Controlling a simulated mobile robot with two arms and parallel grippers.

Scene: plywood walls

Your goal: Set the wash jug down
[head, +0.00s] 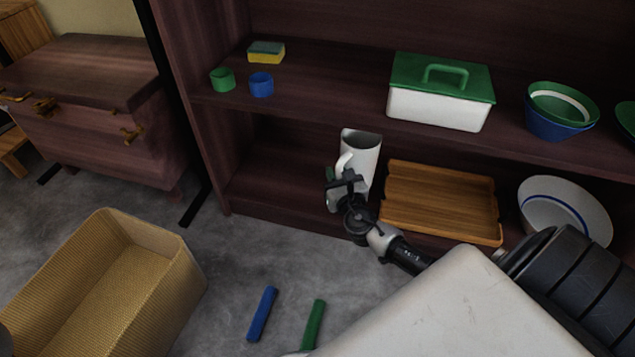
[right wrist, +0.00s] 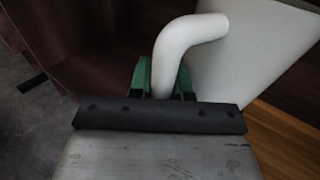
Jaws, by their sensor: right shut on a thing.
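The white wash jug (head: 361,157) is upright at the lower shelf (head: 270,180) of the dark wooden shelf unit, just left of a wooden tray. My right gripper (head: 337,177) is shut on the jug's handle, which faces left in the head view. In the right wrist view the white handle (right wrist: 180,48) runs down between the green fingertips (right wrist: 162,80), with the jug body (right wrist: 255,50) to the right. The jug's base is partly hidden by my gripper, so I cannot tell whether it touches the shelf. My left gripper is not in view.
A wooden tray (head: 440,200) and a white basin (head: 565,205) stand right of the jug. The upper shelf holds a green-lidded box (head: 440,108), cups, a sponge (head: 266,52) and bowls (head: 558,110). The lower shelf is clear left of the jug. A woven basket (head: 190,275) stands on the floor.

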